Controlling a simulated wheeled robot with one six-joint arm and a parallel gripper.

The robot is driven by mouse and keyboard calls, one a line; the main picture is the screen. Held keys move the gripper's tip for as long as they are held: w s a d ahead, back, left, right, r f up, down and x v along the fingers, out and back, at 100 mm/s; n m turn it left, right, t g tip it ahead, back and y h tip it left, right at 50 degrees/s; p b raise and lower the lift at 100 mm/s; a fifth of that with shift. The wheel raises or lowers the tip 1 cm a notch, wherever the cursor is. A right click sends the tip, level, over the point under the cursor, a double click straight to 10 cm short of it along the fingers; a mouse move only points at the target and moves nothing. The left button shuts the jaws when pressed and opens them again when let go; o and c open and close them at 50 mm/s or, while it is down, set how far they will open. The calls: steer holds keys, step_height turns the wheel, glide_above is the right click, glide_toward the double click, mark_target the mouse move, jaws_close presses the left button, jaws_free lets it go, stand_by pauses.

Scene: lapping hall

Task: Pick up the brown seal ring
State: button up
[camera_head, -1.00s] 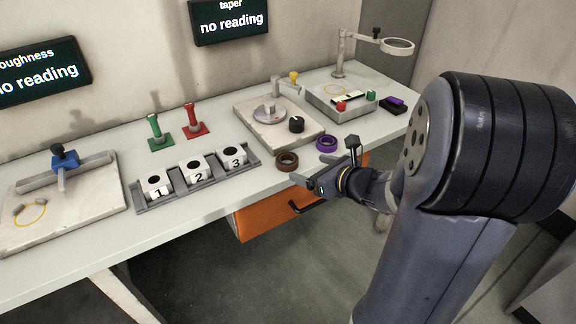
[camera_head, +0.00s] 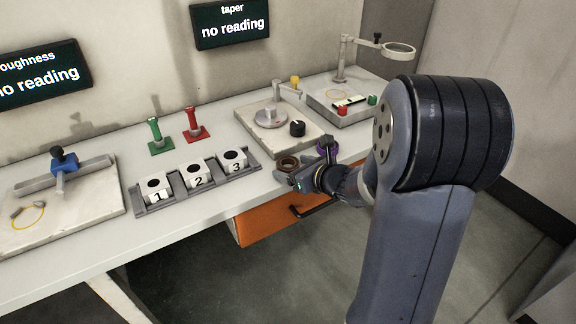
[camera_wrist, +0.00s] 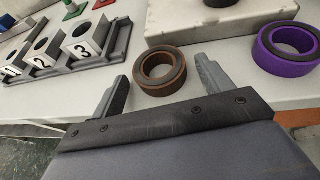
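The brown seal ring (camera_wrist: 140,72) lies flat on the bench near its front edge, with a dark inner band, in the wrist view. In the head view the brown ring (camera_head: 287,163) shows just beyond my gripper, partly covered by it. My gripper (camera_wrist: 163,82) is open, with one finger on each side of the ring's near part. Nothing is held.
A purple ring (camera_wrist: 288,50) lies right of the brown one. A stone plate (camera_wrist: 220,20) is behind. A rack (camera_wrist: 112,50) with numbered white blocks stands left. An orange drawer (camera_head: 262,222) with a handle sits under the bench edge. Bench between rack and ring is clear.

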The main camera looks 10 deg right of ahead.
steer(key=c, duration=0.9)
steer(key=shift+r, duration=0.15)
